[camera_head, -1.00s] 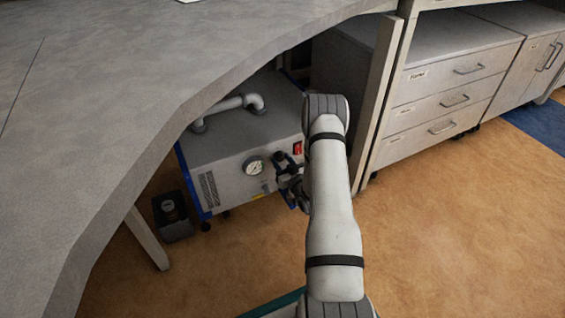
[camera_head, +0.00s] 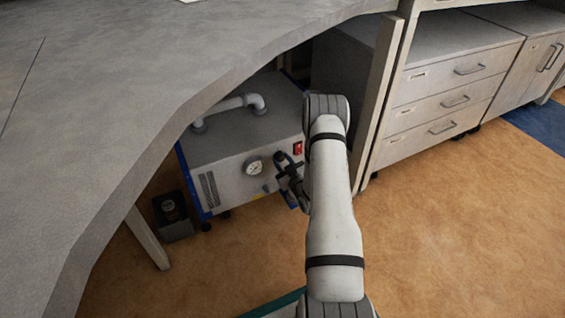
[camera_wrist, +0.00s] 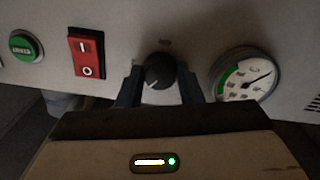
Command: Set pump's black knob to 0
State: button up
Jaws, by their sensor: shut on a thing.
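The pump (camera_head: 235,165) is a grey box with blue edges under the table. Its black knob (camera_wrist: 160,70) shows in the wrist view on the front panel, between the red rocker switch and the round gauge. A light pointer mark shows on the knob's face, toward its lower side; no scale numbers around it are readable. My gripper (camera_wrist: 160,88) is shut on the knob, with one finger on each side.
The red switch (camera_wrist: 87,54) and a green button (camera_wrist: 25,46) lie left of the knob. The pressure gauge (camera_wrist: 245,76) is close on the right. The tabletop (camera_head: 110,90) overhangs the pump, and a drawer cabinet (camera_head: 455,85) stands to the right.

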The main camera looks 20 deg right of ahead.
jog(key=n, duration=0.4)
jog(key=shift+n, duration=1.8)
jog(key=o, duration=1)
jog(key=shift+c, duration=0.2)
jog(key=shift+d, duration=0.1)
jog(key=s+p, duration=0.3)
jog(key=s, duration=0.4)
jog(key=shift+s, duration=0.4)
jog(key=shift+d, duration=0.1)
